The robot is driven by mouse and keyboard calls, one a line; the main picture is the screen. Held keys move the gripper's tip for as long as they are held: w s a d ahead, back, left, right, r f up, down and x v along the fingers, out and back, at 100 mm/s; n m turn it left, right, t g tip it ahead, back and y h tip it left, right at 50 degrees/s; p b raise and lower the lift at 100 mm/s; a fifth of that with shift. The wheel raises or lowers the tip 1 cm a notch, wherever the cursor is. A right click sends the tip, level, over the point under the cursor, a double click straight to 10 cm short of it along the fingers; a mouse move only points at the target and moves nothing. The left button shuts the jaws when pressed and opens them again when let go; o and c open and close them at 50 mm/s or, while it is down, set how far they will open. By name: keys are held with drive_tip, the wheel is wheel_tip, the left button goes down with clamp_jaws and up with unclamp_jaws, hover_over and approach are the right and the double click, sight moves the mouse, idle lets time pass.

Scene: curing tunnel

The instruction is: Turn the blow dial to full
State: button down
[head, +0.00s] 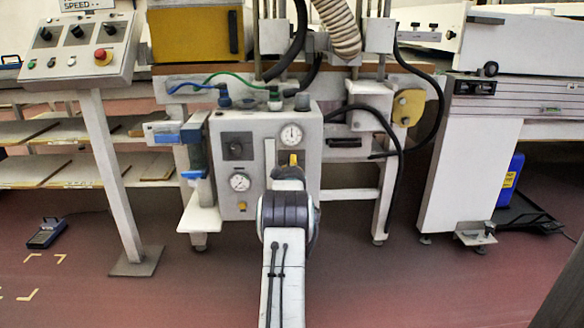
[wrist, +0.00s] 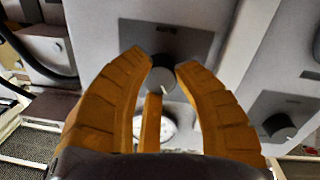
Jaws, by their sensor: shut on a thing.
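The grey control box (head: 262,205) stands in the middle of the head view, with gauges and dials on its front. My gripper (head: 293,159) is in front of its right half, and my arm hides part of that face. In the wrist view, my gripper (wrist: 165,64) has its orange fingertips on both sides of a round dark dial (wrist: 157,77) with a grey face, set on a dark plate. It is shut on this dial. A second dial (wrist: 278,125) sits on its own dark plate to the right, clear of the fingers. I cannot read any label or the dial's setting.
One gauge (head: 291,135) is just above my gripper and another (head: 240,182) is lower left. Hoses loop over the box, a black one (head: 388,140) at its right. A console (head: 78,48) stands at the left. Red floor is open in front.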

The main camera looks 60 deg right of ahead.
drive_tip(key=c, duration=0.9)
unclamp_jaws()
drive_tip(key=shift+w, duration=0.1)
drive_tip(key=shift+a, duration=0.1)
drive_tip(key=shift+v, duration=5.9)
